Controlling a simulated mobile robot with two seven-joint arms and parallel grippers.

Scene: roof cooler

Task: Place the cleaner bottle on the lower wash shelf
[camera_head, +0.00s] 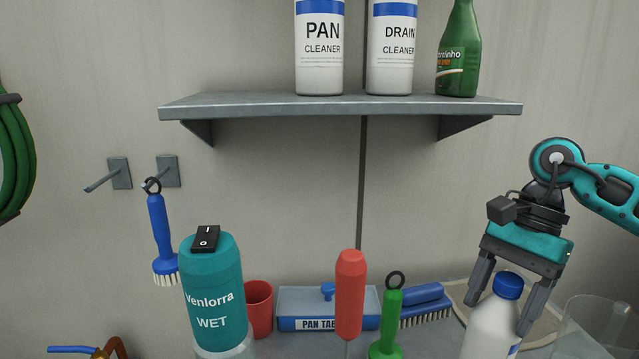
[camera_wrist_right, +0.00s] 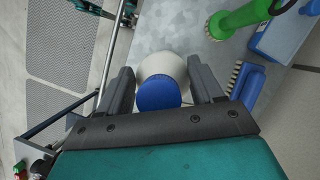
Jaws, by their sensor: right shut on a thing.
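A white bottle with a blue cap (camera_head: 494,325), which looks like the cleaner bottle, stands at the lower right of the head view. My right gripper (camera_head: 505,308) points down with its fingers on either side of the bottle just below the cap, shut on it. The bottle's lower part is cut off by the frame, so I cannot tell whether it touches the surface. In the right wrist view the blue cap (camera_wrist_right: 157,93) sits between the two fingers. A grey wall shelf (camera_head: 250,104) is above. My left gripper is not in view.
The shelf holds a PAN CLEANER bottle (camera_head: 319,50), a DRAIN CLEANER bottle (camera_head: 390,50) and a green bottle (camera_head: 459,50); its left part is bare. Below stand a teal container (camera_head: 213,280), red cup (camera_head: 258,305), red-handled tool (camera_head: 350,295), green brush (camera_head: 388,325) and clear container (camera_head: 600,325).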

